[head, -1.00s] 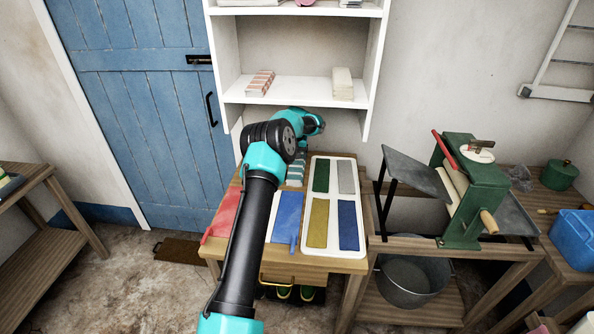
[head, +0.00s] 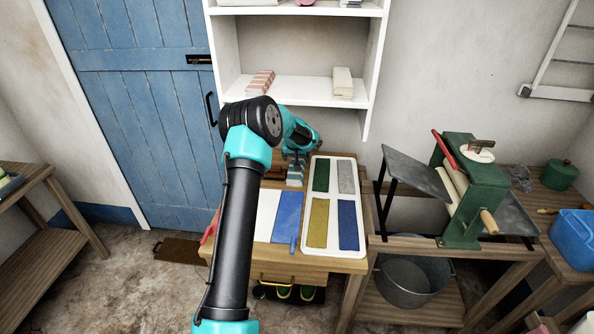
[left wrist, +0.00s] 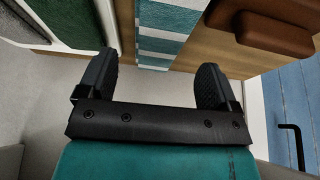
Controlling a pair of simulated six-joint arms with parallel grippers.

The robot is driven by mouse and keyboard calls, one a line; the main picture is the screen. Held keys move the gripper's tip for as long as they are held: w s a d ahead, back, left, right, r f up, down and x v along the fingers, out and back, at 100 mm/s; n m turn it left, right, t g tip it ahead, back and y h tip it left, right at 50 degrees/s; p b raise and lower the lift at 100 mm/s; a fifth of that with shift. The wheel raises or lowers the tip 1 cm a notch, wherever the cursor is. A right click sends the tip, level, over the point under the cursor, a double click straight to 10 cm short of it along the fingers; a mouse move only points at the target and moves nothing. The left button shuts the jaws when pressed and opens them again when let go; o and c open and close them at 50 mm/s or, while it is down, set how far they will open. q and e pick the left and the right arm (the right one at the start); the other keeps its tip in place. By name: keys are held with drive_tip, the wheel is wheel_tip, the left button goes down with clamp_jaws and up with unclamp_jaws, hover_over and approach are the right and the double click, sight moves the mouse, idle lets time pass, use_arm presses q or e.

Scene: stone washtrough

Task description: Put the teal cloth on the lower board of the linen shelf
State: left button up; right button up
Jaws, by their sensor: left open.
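The teal cloth (head: 295,176), a folded teal-and-white striped piece, lies on the wooden table left of the white tray. My gripper partly covers it in the head view. In the left wrist view the teal cloth (left wrist: 163,35) shows beyond and between the fingertips. My left gripper (head: 297,158) is open and empty, pointing down just above or at the cloth; I cannot tell whether it touches. Its two fingers also show in the left wrist view (left wrist: 158,66). The linen shelf's lower board (head: 300,91) is white and sits above and behind the gripper. My right gripper is not in view.
The lower board holds a red-striped cloth (head: 261,82) at left and a cream cloth (head: 342,82) at right, with bare room between. The white tray (head: 333,161) holds several coloured pieces. A green mangle (head: 478,195) stands right. Brown objects (left wrist: 272,35) lie near the left gripper.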

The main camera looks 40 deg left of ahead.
use_arm(q)
drive_tip(key=shift+f, duration=0.2)
drive_tip(key=shift+x, duration=3.05)
drive_tip(key=shift+c, duration=0.4)
drive_tip(key=c, duration=0.7)
drive_tip(key=shift+r, duration=0.15)
drive_tip(key=shift+w+r, duration=0.1)
drive_tip(key=shift+r, duration=1.4)
drive_tip(key=shift+d+r, duration=0.2)
drive_tip(key=s+d, duration=0.3)
drive_tip(key=s, duration=0.1)
drive_tip(key=s+d+r, duration=0.1)
drive_tip(key=s+d, duration=0.2)
drive_tip(key=d, duration=0.1)
drive_tip(key=s+d, duration=0.4)
drive_tip(key=shift+s+r, duration=0.2)
drive_tip(key=shift+s, duration=0.1)
